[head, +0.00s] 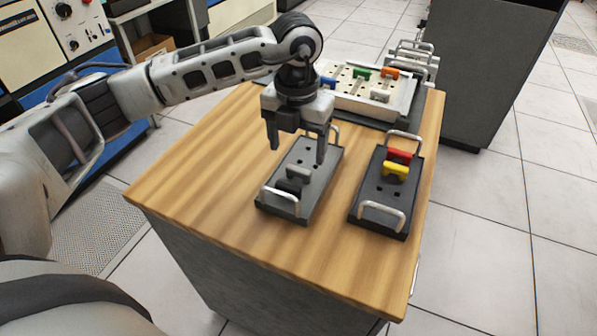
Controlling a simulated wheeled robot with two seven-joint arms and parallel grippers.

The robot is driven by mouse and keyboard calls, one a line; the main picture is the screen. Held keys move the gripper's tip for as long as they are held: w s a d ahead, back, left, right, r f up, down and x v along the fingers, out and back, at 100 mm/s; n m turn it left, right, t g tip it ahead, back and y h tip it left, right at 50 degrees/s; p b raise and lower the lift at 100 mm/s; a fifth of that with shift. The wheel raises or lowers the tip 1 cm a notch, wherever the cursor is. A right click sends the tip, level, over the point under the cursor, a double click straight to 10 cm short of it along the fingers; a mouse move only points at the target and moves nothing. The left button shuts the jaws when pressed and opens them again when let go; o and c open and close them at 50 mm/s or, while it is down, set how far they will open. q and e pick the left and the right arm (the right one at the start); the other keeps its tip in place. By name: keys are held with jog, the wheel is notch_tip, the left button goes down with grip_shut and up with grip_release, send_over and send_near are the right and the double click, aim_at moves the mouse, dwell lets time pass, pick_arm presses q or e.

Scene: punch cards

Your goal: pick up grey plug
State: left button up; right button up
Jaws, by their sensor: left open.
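A grey plug (298,173) sits on the left dark tray (315,190), just behind a black plug (289,187). My left gripper (297,146) comes in from the left and points down over this tray. Its jaws are open and empty, with the two fingers apart, a little behind and above the grey plug in the picture. Another pale grey plug (380,96) sits on the light pegboard (403,110) at the back. My right gripper is not in view.
A second dark tray (371,213) with a red plug (399,155) and a yellow plug (395,170) lies to the right. Both trays have upright metal handles. The pegboard also holds blue, green and orange plugs. The wooden tabletop (215,195) is clear at the front left.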

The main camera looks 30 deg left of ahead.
aim_at(298, 169)
pick_arm(q)
jog(key=shift+d+f+p, duration=0.15)
jog(key=shift+f+p, duration=0.3)
jog(key=shift+f, duration=2.35)
jog(key=c, duration=0.9)
